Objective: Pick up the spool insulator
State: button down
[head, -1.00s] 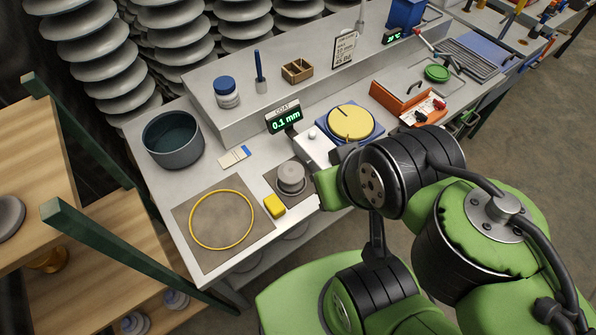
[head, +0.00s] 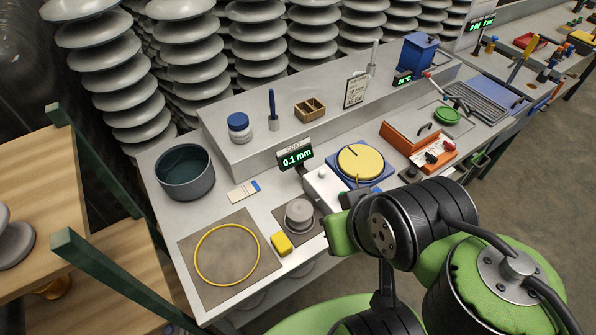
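A grey, round, stepped piece (head: 299,213), which looks like the spool insulator, stands upright on a dark square pad on the bench (head: 219,217). It sits just left of my arm and nothing touches it. Another grey rounded piece (head: 15,243), cut off by the left picture edge, lies on the wooden shelf; I cannot tell its full shape. My green and black arm fills the lower right.
A yellow ring (head: 227,283) lies on a brown mat, with a yellow block (head: 281,243) beside it. A dark pot (head: 185,172) stands at the back left. A gauge reading 0.1 mm (head: 295,157) and a yellow disc (head: 360,162) stand behind the grey piece. Green posts edge the shelf.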

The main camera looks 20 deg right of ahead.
aim_at(299, 212)
jog(key=l+u, duration=0.2)
jog(key=u, duration=0.25)
jog(key=l+u, duration=0.2)
jog(key=u, duration=0.25)
jog(key=l+u, duration=0.2)
jog(key=u, duration=0.25)
jog(key=k+l+u, duration=0.1)
jog(key=u, duration=0.35)
jog(key=l+u, duration=0.2)
jog(key=u, duration=0.25)
jog(key=k+u, duration=0.15)
jog(key=u, duration=0.3)
jog(key=k+l, duration=0.05)
